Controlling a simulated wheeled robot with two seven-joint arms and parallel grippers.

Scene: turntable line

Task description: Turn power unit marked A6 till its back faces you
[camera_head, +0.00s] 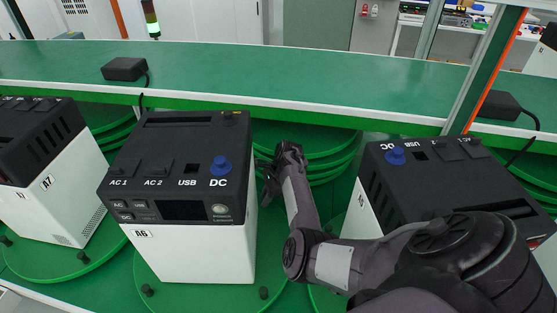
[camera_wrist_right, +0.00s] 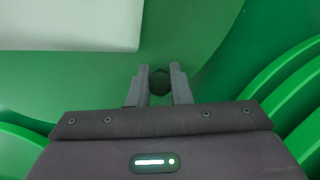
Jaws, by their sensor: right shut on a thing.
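The power unit marked A6 (camera_head: 195,250) is a white box with a black top. Its front, with the display, buttons and A6 label, faces me. It stands on a green turntable (camera_head: 205,297) with small black pegs around the rim. My right gripper (camera_head: 267,178) is down at the right side of the unit, toward its back. In the right wrist view the gripper (camera_wrist_right: 160,86) is shut on a round black peg (camera_wrist_right: 159,83) of the turntable. The unit's white corner (camera_wrist_right: 70,25) is close by but apart from the fingers. My left gripper is out of view.
Unit A7 (camera_head: 70,195) stands on its own turntable at the left. Another unit (camera_head: 440,170), turned with its top labels upside down, stands at the right, partly behind my right arm. A green shelf (camera_head: 300,85) with black adapters (camera_head: 124,69) runs behind.

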